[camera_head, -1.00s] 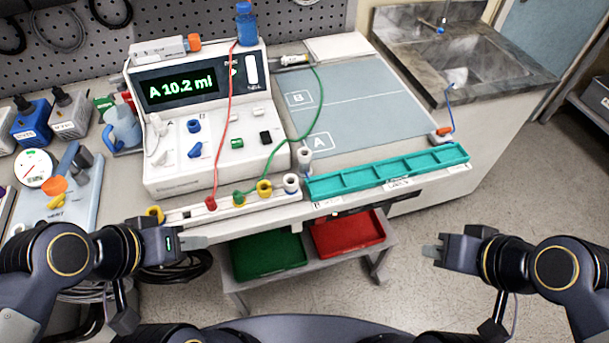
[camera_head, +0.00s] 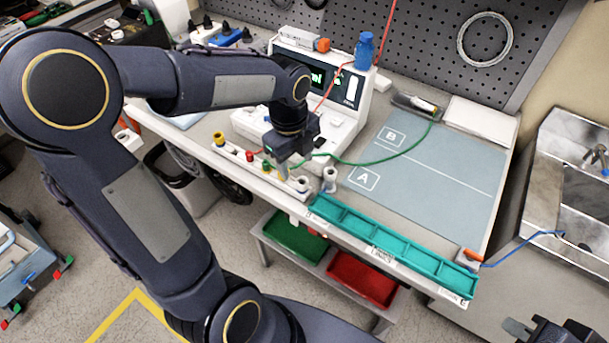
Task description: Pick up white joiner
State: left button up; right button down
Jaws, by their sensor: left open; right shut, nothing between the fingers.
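One white joiner (camera_head: 302,184) sits at the right end of the white rail in front of the pump. My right gripper (camera_head: 518,328) is only partly in view at the bottom right edge and is shut.
The pump (camera_head: 345,110) stands behind my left arm, which hides part of it. A green tube (camera_head: 385,163) runs over the table near the joiners. The teal tray (camera_head: 390,240) lies along the front edge.

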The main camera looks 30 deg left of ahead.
aim_at(301, 184)
pick_arm(q)
jog(key=f+m, duration=0.1)
jog(key=f, duration=0.2)
jog(key=w+f+m+p, duration=0.1)
jog(key=f, duration=0.2)
jog(key=w+f+m, duration=0.1)
jog(key=f, duration=0.1)
jog(key=shift+w+f+m+g+y+p, duration=0.15)
jog(key=shift+f+m+g+y+p, duration=0.15)
jog(key=shift+f, duration=0.1)
jog(key=shift+c, duration=0.2)
jog(key=c, duration=1)
